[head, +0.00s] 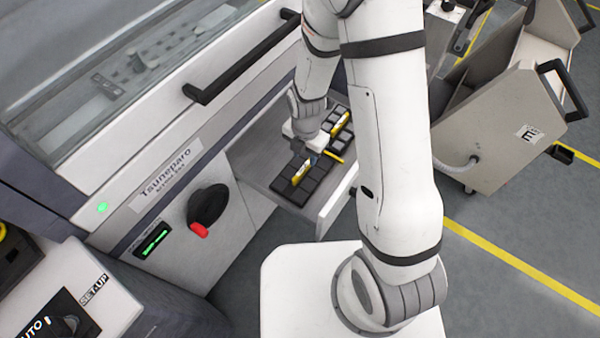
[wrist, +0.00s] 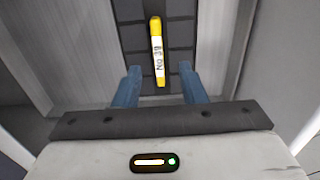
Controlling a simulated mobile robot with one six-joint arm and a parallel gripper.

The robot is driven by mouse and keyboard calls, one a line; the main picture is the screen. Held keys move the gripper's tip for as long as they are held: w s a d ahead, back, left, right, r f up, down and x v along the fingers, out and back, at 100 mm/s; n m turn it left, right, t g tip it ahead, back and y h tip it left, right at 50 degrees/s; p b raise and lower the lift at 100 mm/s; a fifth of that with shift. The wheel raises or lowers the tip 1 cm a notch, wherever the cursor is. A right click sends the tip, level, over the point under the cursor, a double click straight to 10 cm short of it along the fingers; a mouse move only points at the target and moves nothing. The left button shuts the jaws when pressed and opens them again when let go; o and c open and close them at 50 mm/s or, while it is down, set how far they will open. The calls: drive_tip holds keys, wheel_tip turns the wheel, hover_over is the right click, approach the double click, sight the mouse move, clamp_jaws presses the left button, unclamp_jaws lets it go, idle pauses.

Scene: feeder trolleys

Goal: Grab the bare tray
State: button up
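A dark tray (head: 312,186) divided into square cells lies in the open drawer (head: 262,178), with a yellow-and-white labelled bar (head: 300,173) along it. The bar also shows in the wrist view (wrist: 158,55), reading something like "No 39". More dark cells with a second such bar (head: 341,124) lie farther back; I cannot tell whether they form a separate tray. My gripper (wrist: 158,70) points down over the dark cells, its two blue fingers apart on either side of the bar's near end. Nothing is visibly held. Whether the fingers touch the tray is unclear. My arm hides part of the drawer.
A machine front with a black handle (head: 240,58), a black-and-red rotary switch (head: 206,212) and a green display (head: 152,243) stands left. A grey trolley (head: 500,130) stands right. Floor beyond the yellow line is clear.

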sight(303, 167)
drive_tip(key=f, duration=0.6)
drive_tip(key=shift+s+a, duration=0.1)
drive_tip(key=shift+a, duration=0.15)
drive_tip(key=shift+c, duration=0.6)
clamp_jaws()
